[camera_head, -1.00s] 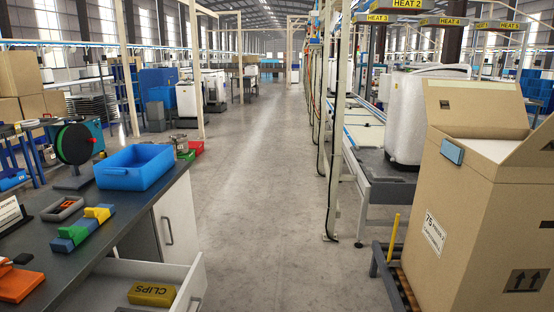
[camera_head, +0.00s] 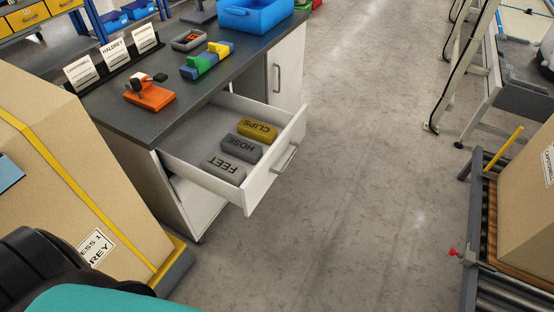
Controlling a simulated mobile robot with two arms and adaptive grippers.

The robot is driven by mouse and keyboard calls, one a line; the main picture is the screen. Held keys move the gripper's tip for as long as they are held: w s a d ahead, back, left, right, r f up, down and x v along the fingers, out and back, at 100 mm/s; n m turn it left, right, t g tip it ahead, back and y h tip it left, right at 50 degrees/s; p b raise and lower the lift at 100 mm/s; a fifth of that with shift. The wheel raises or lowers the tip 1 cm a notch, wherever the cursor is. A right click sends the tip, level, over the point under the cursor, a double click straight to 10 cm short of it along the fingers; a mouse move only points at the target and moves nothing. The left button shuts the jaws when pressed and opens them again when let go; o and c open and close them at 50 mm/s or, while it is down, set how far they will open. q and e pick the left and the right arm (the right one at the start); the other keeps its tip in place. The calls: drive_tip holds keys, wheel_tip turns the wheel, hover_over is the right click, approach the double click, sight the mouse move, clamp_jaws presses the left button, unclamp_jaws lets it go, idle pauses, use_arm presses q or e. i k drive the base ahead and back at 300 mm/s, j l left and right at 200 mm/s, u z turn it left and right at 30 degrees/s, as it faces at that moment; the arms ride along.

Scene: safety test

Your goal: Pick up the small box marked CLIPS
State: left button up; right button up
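The small yellow box marked CLIPS (camera_head: 257,130) lies in the open white drawer (camera_head: 199,176) of the workbench, at the drawer's far end. Its label reads upside down from here. A grey box marked HOSE (camera_head: 241,149) and a paler grey box marked FEET (camera_head: 223,168) lie nearer in the same drawer. Nothing covers the CLIPS box. Neither of my grippers shows in the view. A black and teal part at the lower left is mine.
The dark bench top (camera_head: 170,95) holds an orange tool (camera_head: 150,95), coloured blocks (camera_head: 207,61) and a blue bin (camera_head: 255,13). A large carton (camera_head: 70,165) stands at the left, close to the drawer unit. A roller conveyor (camera_head: 490,235) is at the right. The floor between is clear.

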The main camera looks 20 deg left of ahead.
sight(260, 130)
drive_tip(key=u, duration=1.05)
